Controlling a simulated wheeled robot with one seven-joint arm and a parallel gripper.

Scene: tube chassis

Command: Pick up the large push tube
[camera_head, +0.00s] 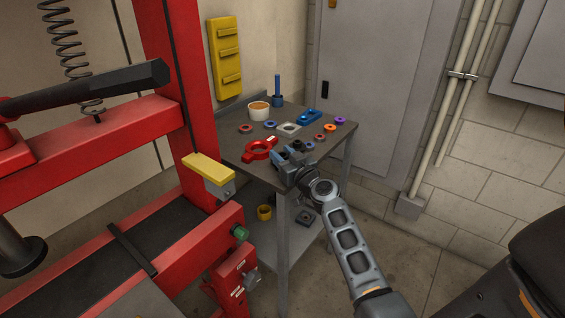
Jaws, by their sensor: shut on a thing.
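My gripper (289,153) is at the near edge of the grey workbench (335,142), low over its top. Its jaws are shut on a small blue part (281,157), which is mostly hidden by the jaws. I cannot tell for sure whether this part is the large push tube, or whether it is clear of the bench top.
Several small coloured rings, a grey square block (289,129), a blue tray (309,117), a white cup (259,111) and an upright blue rod (277,88) stand on the bench. A red press frame (180,80) stands close on the left.

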